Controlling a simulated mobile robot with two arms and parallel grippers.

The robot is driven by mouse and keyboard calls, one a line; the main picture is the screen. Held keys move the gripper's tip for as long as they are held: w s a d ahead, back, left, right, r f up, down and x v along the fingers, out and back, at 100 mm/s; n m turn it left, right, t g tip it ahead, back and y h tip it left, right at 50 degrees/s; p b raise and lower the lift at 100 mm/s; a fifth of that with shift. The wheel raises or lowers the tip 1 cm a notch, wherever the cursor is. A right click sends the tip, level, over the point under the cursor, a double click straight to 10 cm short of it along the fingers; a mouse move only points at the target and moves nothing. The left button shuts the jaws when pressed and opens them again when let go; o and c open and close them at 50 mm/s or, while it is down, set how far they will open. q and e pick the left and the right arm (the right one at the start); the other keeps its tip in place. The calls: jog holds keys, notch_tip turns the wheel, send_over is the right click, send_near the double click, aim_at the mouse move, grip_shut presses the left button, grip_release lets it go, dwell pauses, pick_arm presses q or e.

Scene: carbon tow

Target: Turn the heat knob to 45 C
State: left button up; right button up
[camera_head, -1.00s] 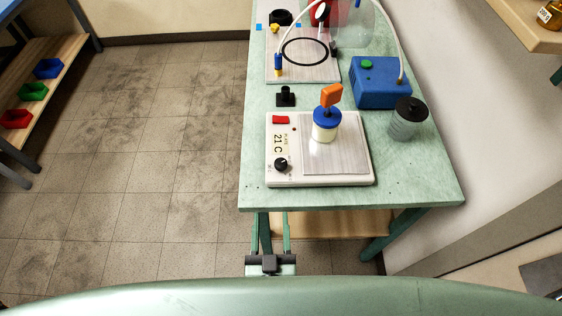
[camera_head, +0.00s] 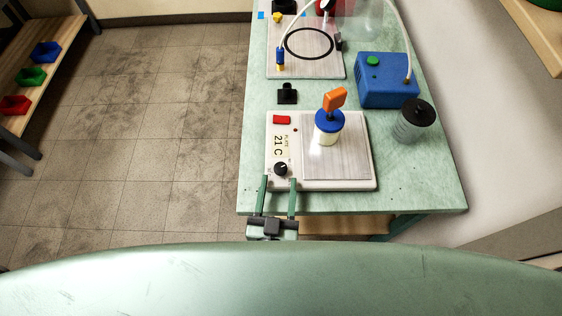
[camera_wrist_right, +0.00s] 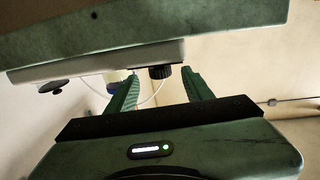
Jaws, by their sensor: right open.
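The hot plate (camera_head: 354,181) is a white box with a grey top plate, near the front edge of the green table. Its black heat knob (camera_head: 281,169) is at its front left, below a display (camera_head: 279,146) reading 21 C. The knob also shows in the right wrist view (camera_wrist_right: 160,71), seen from low down. My right gripper (camera_head: 279,181) is open and empty, its two fingers pointing at the knob from the table's front edge. The fingertips (camera_wrist_right: 163,82) appear on either side of the knob in the wrist view; contact cannot be told. My left gripper is not in view.
A jar with a blue lid and orange-handled tool (camera_head: 328,125) stands on the plate. A red switch (camera_head: 282,119) sits behind the display. A blue pump box (camera_head: 388,82) and a grey black-capped jar (camera_head: 411,125) stand to the right. The table's front edge (camera_head: 400,211) is close.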

aim_at(280, 175)
jog(key=w, duration=0.3)
jog(key=w+p, duration=0.1)
jog(key=w, duration=0.1)
jog(key=shift+w+d, duration=0.1)
jog(key=shift+d, duration=0.2)
grip_shut()
